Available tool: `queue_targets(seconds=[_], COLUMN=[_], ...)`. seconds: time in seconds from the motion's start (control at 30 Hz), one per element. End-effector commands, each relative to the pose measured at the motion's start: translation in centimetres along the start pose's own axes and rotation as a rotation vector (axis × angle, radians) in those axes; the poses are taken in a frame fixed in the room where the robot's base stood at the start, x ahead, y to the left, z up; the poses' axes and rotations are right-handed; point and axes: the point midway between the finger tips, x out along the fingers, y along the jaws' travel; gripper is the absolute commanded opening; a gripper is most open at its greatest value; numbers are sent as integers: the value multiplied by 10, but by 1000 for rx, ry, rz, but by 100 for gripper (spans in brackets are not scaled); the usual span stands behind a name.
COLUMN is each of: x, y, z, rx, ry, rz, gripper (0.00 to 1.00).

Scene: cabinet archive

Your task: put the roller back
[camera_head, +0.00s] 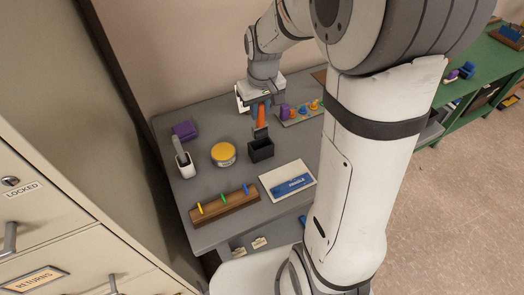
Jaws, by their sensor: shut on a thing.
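The roller (261,117) has an orange handle and a dark lower end. My gripper (262,103) is shut on the upper part of its handle, and the roller hangs roughly upright. A black open-topped holder (261,152) stands on the grey table, just below the roller's dark end in the picture. The dark end seems to be at or slightly above the holder's rim; I cannot tell whether they touch. The top of the handle is hidden by the gripper.
My arm hides the table's right side.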

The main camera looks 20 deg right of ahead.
Motion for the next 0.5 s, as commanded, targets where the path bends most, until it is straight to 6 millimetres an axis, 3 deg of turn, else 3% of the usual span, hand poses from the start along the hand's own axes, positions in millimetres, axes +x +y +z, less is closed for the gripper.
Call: queue_targets(seconds=[0.5], x=[66], y=[3], z=[9], rx=[8], ry=[-5], rz=[0], gripper=[0])
